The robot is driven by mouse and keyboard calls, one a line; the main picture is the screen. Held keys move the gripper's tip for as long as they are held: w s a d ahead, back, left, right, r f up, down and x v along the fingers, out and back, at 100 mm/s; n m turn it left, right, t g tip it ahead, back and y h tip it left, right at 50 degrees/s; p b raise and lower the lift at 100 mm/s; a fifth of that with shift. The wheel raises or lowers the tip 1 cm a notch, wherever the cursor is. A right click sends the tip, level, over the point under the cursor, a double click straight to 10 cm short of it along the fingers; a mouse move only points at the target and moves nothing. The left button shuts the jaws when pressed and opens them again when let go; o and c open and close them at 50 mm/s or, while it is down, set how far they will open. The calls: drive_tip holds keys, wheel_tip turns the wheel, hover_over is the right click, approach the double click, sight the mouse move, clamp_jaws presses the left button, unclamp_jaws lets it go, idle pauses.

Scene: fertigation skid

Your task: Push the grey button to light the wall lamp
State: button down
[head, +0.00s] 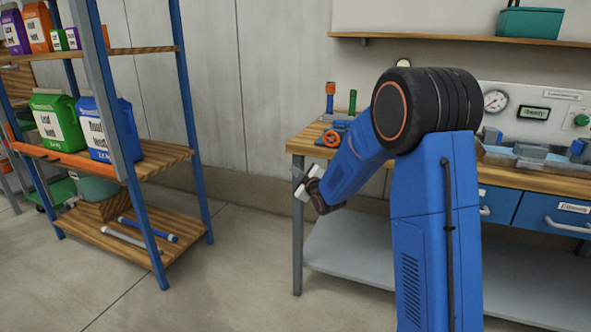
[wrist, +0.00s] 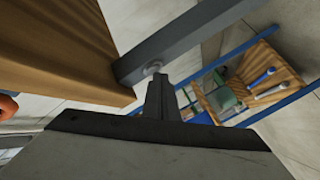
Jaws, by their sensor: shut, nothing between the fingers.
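My gripper (head: 300,184) is at the left front corner of the wooden workbench (head: 301,148), just beside its grey leg. In the wrist view my gripper's fingers (wrist: 158,92) are shut and empty. A small round grey knob (wrist: 152,68) shows just beyond the fingertips, against the grey leg; I cannot tell whether it is the grey button or whether the fingers touch it. No other grey button is clear in the head view, where my arm hides part of the bench. A small round pale fitting (head: 403,62) on the wall may be the lamp; it is not visibly glowing.
A panel with a gauge (head: 496,100) and a green knob (head: 581,120) stands at the back of the bench. An orange valve wheel (head: 331,139) is on its left end. A shelf rack (head: 160,158) with bags stands left. Floor (head: 240,260) between is clear.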

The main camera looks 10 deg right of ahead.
idle(0.4)
drive_tip(key=shift+s+a, duration=0.25)
drive_tip(key=shift+s, duration=0.15)
drive_tip(key=s+a, duration=0.1)
drive_tip(key=s, duration=0.1)
drive_tip(key=s+a, duration=0.2)
drive_tip(key=shift+s+a, duration=0.3)
drive_tip(key=shift+s, duration=0.1)
idle(0.3)
drive_tip(key=s+d+r+m+g+h, duration=0.1)
drive_tip(key=s+d+r+m+g, duration=0.15)
drive_tip(key=s, duration=0.85)
drive_tip(key=s+d+r+m+g+h, duration=0.2)
drive_tip(key=s+d+m+g, duration=0.15)
drive_tip(key=s, duration=0.75)
drive_tip(key=s+d+f+m+g, duration=0.1)
drive_tip(key=s+f+m+g, duration=0.1)
drive_tip(key=s, duration=1.3)
drive_tip(key=s+f+m+g, duration=0.2)
drive_tip(key=s+m+g, duration=0.1)
drive_tip(key=s, duration=1.3)
drive_tip(key=shift+s+d+f+m+g, duration=0.2)
drive_tip(key=shift+d+m+g, duration=0.2)
drive_tip(key=shift+g, duration=0.2)
